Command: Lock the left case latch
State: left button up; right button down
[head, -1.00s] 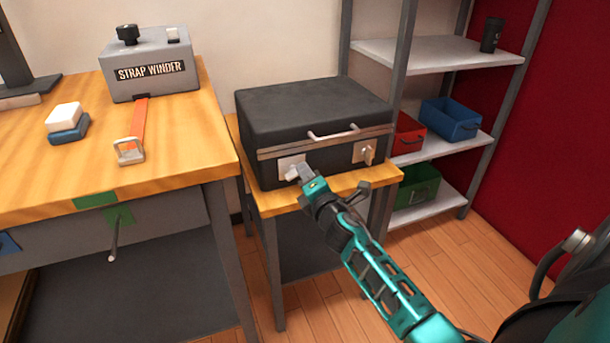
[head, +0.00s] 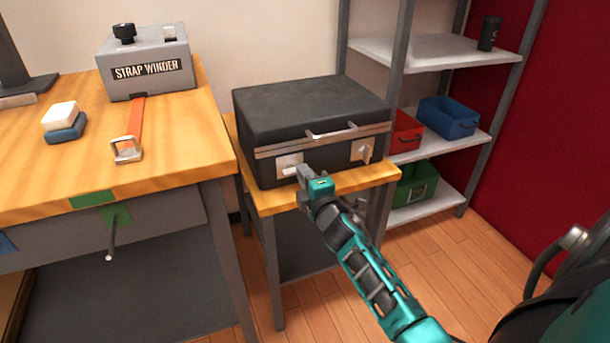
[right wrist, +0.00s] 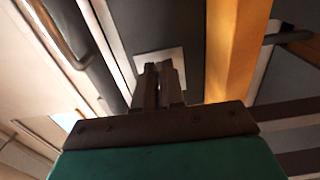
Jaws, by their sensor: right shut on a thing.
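A black case (head: 305,120) with a metal band and a front handle (head: 331,132) sits closed on a small wooden-topped table. Its left latch (head: 287,164) is a pale plate on the front face, partly hidden by my gripper. The right latch (head: 362,151) shows a plate with a knob. My right gripper (head: 303,174) is at the left latch. In the right wrist view its fingers (right wrist: 158,68) are close together in front of the pale latch plate (right wrist: 170,56), shut on the latch's knob, which they mostly hide. My left gripper is not in view.
The small table's front edge (head: 330,197) runs just below the case. A workbench (head: 190,135) with a strap winder (head: 146,64) stands at left. A shelf (head: 430,152) with red, blue and green bins stands at right. Open floor lies in front.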

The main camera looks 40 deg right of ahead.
jog(key=c, duration=1.2)
grip_release()
jog(key=shift+c, duration=0.2)
jog(key=shift+s+a, duration=0.15)
jog(key=shift+s, duration=0.3)
pick_arm(q)
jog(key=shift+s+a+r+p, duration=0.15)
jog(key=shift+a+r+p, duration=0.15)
jog(key=shift+p, duration=0.65)
pick_arm(e)
jog(key=v, duration=1.2)
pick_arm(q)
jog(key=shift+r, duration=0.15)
pick_arm(e)
jog(key=shift+f, duration=0.1)
